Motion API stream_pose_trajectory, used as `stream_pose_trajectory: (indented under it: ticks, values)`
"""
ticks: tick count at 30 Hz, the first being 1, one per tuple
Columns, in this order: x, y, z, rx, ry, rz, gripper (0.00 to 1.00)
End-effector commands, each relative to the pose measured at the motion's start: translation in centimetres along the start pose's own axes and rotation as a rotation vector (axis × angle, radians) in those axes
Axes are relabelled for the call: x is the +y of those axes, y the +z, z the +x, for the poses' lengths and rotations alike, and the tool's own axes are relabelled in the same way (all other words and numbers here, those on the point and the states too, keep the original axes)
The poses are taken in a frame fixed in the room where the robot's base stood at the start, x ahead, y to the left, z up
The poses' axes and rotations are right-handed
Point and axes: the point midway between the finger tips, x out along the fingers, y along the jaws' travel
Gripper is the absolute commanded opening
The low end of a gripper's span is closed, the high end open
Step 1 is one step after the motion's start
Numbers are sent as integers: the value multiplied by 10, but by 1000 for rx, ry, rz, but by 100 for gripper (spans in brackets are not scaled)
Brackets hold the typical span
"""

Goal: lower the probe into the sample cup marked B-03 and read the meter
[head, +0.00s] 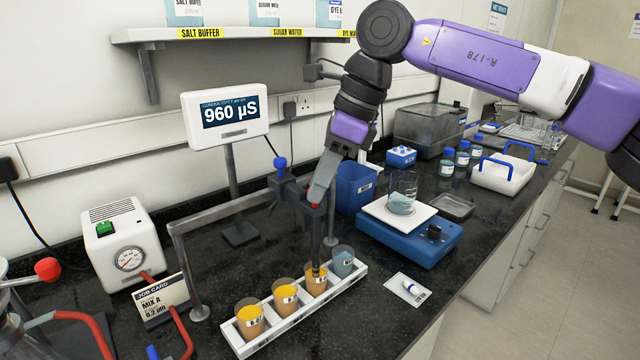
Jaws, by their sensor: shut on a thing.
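A white rack (273,339) holds three cups with orange contents and one grey-blue cup (343,262) at its far end. Their labels are too small to read for sure, so I cannot tell which is B-03. My gripper (317,199) is shut on a dark, slim probe (316,238) with a red part near its top. The probe hangs upright with its lower end at the third orange cup (317,283) from the near end. It seems to be inside the cup's mouth; the tip is hidden. The meter (225,110) reads 960 µS, under a conductivity heading.
A grey metal frame (215,214) stands over the bench beside the rack. A blue balance (415,236) with a beaker (402,195), and a blue bin (357,187), stand to the right.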

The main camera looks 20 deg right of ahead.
Motion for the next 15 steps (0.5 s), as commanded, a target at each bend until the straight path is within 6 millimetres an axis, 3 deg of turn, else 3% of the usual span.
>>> stream_pose_trajectory:
  ticks: [1,6,15]
  values:
    - [0,5,-14,2,-1,0,0]
    - [0,16,-39,2,-2,0,0]
    - [0,19,-45,-1,-2,-1,0]
